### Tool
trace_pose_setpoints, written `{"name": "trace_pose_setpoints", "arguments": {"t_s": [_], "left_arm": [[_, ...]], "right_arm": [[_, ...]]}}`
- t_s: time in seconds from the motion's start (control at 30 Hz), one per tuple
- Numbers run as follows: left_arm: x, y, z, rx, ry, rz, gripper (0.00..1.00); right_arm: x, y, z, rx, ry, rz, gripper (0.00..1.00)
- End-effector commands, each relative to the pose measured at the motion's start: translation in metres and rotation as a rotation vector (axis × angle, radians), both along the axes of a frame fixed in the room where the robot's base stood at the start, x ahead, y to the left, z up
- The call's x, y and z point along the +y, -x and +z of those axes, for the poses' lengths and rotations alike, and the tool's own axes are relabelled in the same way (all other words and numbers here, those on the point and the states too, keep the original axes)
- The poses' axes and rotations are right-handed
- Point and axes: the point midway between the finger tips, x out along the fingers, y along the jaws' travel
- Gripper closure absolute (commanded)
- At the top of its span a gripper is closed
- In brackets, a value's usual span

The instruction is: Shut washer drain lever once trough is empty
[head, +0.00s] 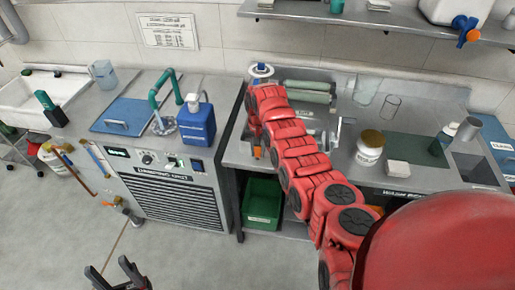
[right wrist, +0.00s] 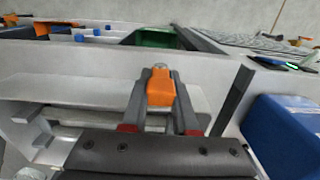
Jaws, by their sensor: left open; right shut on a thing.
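An orange lever (right wrist: 160,92) stands between the two dark fingers of my right gripper (right wrist: 161,82) in the right wrist view, and the gripper is shut on it. In the head view a small orange part (head: 257,152) shows beside the end of my red right arm, whose gripper is mostly hidden. The washer with green rollers (head: 308,86) is on the right bench, partly covered by my arm. I cannot see into its trough, so I cannot tell whether it holds liquid. My left gripper (head: 109,267) is open and empty, low over the floor.
A green crate (head: 262,215) stands under the right bench. A blue jug (head: 197,128) and a green tap (head: 155,100) are on the left unit. A white jar (head: 369,152) stands right of my arm.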

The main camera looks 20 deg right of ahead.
Motion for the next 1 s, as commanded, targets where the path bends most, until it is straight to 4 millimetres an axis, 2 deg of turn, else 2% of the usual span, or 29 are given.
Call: {"name": "trace_pose_setpoints", "arguments": {"t_s": [0.1, 0.13, 0.3, 0.67, 0.87, 1.0], "left_arm": [[0.0, 0.0, -0.001, 0.0, 0.0, 0.0, 0.43], [0.0, 0.0, -0.001, 0.0, 0.0, 0.0, 0.43], [0.0, 0.0, -0.001, 0.0, 0.0, 0.0, 0.43], [0.0, 0.0, -0.002, 0.0, 0.0, 0.0, 0.43], [0.0, 0.0, -0.011, 0.0, 0.0, 0.0, 0.43], [0.0, 0.0, -0.023, 0.0, 0.0, 0.0, 0.43]], "right_arm": [[0.001, 0.0, -0.001, -0.001, -0.001, 0.0, 1.0], [0.001, 0.0, -0.001, -0.001, -0.001, 0.0, 0.71], [0.001, 0.0, -0.001, 0.0, 0.0, 0.0, 0.43], [0.0, -0.001, 0.003, -0.003, 0.001, 0.0, 0.43], [0.0, -0.002, 0.024, -0.008, 0.001, 0.0, 0.43], [0.0, -0.002, 0.053, -0.008, 0.002, 0.001, 0.43]]}}
